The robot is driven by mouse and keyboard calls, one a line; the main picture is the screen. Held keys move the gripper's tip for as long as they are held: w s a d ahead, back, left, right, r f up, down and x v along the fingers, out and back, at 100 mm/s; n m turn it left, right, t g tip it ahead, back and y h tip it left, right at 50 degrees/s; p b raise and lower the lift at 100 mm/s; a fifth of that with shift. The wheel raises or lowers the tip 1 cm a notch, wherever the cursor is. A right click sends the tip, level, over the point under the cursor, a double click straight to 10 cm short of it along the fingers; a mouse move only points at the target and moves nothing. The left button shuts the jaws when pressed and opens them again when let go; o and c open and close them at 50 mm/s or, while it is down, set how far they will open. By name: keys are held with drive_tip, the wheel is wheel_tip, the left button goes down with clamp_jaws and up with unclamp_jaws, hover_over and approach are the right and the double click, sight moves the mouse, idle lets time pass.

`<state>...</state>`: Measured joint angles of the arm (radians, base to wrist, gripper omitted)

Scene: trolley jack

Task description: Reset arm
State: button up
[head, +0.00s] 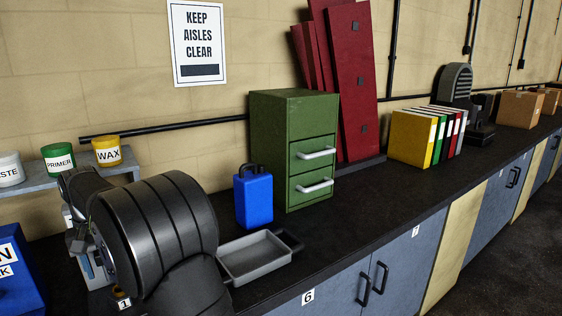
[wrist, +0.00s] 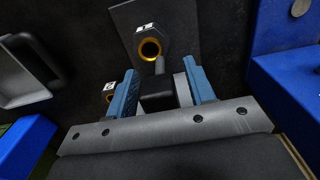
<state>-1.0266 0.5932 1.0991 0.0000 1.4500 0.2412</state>
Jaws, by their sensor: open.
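My gripper (wrist: 160,68) is open over the dark bench top, its two blue fingers apart. A black block on a short stem (wrist: 157,95) shows between the fingers; I cannot tell whether either finger touches it. Beyond it is a dark plate with a gold ring (wrist: 150,48) and a label 1 (wrist: 145,29). A second gold ring with a label 2 (wrist: 109,86) shows beside the left finger, mostly hidden. In the head view my arm hides most of this spot; a label 1 (head: 124,304) shows at its edge.
A grey tray (head: 228,276) and a blue canister (head: 254,200) stand right of my arm, before a green drawer cabinet (head: 270,125). A blue box (head: 18,270) is at the left. A shelf (head: 38,186) holds several tins. The bench front right of the cabinet is clear.

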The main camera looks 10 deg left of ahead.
wheel_tip(320, 180, down, 2)
drive_tip(key=shift+f, duration=0.1)
drive_tip(key=s+r+t, duration=0.2)
drive_tip(key=r, duration=0.7)
drive_tip(key=s+r+t+y, duration=0.1)
drive_tip(key=s+r+t, duration=0.1)
drive_tip(key=r, duration=0.7)
drive_tip(key=shift+a+r, duration=0.2)
drive_tip(key=shift+r, duration=0.15)
drive_tip(key=shift+s, duration=0.1)
